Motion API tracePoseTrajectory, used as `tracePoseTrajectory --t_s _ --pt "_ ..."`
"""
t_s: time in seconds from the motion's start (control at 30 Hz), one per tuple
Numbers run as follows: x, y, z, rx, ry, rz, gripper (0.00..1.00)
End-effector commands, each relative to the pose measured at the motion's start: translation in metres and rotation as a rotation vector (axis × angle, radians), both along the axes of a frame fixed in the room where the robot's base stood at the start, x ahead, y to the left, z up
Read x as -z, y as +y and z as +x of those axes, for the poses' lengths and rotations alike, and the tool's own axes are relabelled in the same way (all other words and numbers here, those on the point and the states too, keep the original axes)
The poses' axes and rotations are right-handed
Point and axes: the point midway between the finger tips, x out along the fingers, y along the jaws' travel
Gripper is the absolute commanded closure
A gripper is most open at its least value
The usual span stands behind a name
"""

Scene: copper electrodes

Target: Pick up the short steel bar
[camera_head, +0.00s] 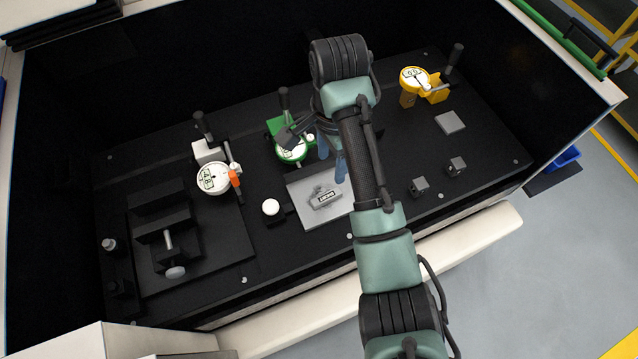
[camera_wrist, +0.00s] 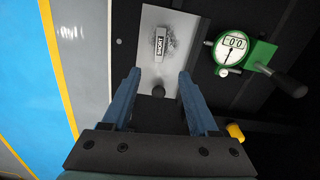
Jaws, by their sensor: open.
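The short steel bar (camera_head: 325,197) is a small grey bar with a label. It lies on a light grey plate (camera_head: 299,187) on the black bench top. In the wrist view the bar (camera_wrist: 160,52) reads "SHORT" and sits on the plate (camera_wrist: 150,18), over a dark smudged patch, beyond my fingertips. My gripper (camera_wrist: 159,74) is open and empty, its two blue fingers apart on either side of the bar's line. In the head view my gripper (camera_head: 332,160) is above the plate's far edge, and my arm hides part of the plate.
A green gauge (camera_head: 291,148) stands behind the plate, close to my gripper. A white gauge (camera_head: 212,177) and black vise (camera_head: 163,225) are left. A yellow gauge (camera_head: 414,80), grey square block (camera_head: 450,122) and two small dark blocks (camera_head: 419,186) are right. A white knob (camera_head: 271,207) is beside the plate.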

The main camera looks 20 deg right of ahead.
Motion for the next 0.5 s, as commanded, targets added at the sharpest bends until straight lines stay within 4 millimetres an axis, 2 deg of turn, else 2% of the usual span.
tracePoseTrajectory --t_s 0.17,0.5 --pt "0.009 -0.001 -0.003 0.009 0.013 0.002 0.4" --pt "0.053 0.0 -0.002 0.006 0.009 0.003 0.4"
